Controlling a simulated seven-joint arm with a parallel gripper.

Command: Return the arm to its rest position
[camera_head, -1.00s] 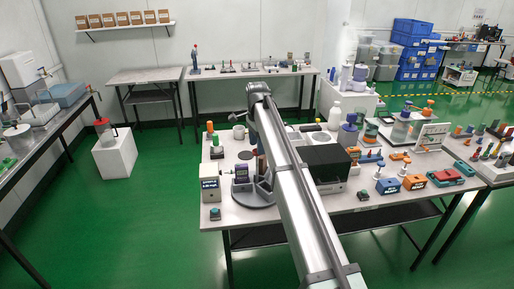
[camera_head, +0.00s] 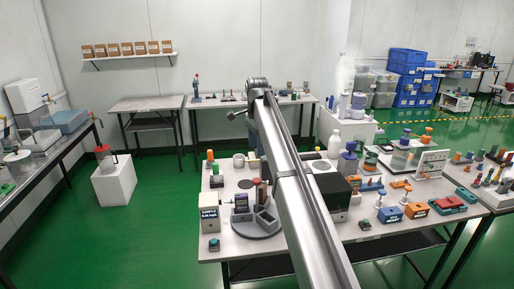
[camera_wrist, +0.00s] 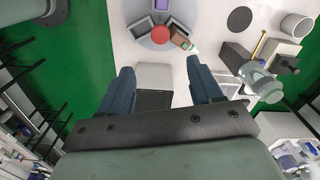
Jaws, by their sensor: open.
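My arm (camera_head: 290,175) crosses the middle of the head view, rising from the bottom edge to a joint at the top. My gripper does not show in the head view. In the wrist view my gripper (camera_wrist: 160,82) is open, with its two dark blue fingers wide apart and nothing held between them. A pale box with a dark panel (camera_wrist: 154,98) shows below the gap. The round grey holder (camera_wrist: 134,32) is beyond the fingertips, with a red disc at its middle and a small brown and green device (camera_wrist: 182,39) in one compartment.
On the bench (camera_head: 222,244), the holder carries a dark device (camera_head: 241,204). A labelled tester (camera_head: 209,219) stands to its left. A black-sided box (camera_head: 331,190) sits right of my arm, near orange and blue testers (camera_head: 390,214). Green floor (camera_head: 130,240) is open at left.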

